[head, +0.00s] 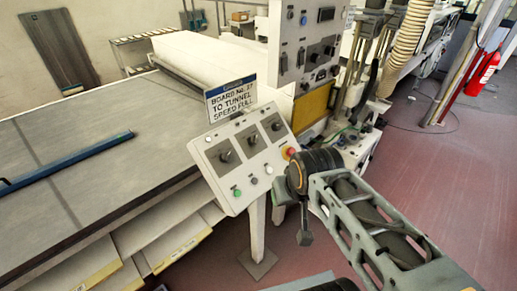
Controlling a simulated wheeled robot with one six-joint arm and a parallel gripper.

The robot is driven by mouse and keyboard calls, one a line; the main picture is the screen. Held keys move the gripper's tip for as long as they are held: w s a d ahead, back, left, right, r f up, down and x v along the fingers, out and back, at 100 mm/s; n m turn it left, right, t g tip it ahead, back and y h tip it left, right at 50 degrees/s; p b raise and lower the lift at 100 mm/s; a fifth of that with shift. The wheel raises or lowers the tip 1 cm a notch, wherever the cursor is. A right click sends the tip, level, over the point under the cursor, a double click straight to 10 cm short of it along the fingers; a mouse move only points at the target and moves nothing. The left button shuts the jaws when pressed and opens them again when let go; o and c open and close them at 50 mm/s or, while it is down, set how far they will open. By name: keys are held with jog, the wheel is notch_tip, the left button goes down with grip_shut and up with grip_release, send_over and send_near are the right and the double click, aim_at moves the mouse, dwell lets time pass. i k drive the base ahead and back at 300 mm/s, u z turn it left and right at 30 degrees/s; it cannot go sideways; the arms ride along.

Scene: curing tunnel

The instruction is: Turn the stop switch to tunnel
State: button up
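A white sloped control panel (240,158) stands on a post beside the long grey table. It carries three dark rotary switches in a row: a left one (225,155), a middle one (251,139) and a right one (276,125). Their labels are too small to read, so I cannot tell which is the stop switch or where each points. A sign (231,98) above the panel reads "BOARD NO. 27 TO TUNNEL SPEED FULL". My gripper (290,215) is at the panel's lower right, apart from the three switches. Its fingers are small and dark, and their opening is unclear.
A red button (290,152) with a yellow base sits at the panel's right edge, close to my wrist. A green button (237,191) is at the lower left. A taller control box (307,42) stands behind. A blue bar (65,161) lies on the table.

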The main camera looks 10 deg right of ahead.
aim_at(276, 127)
jog(key=k, duration=0.6)
jog(key=u, duration=0.55)
jog(key=i, duration=1.3)
jog(key=z, duration=0.5)
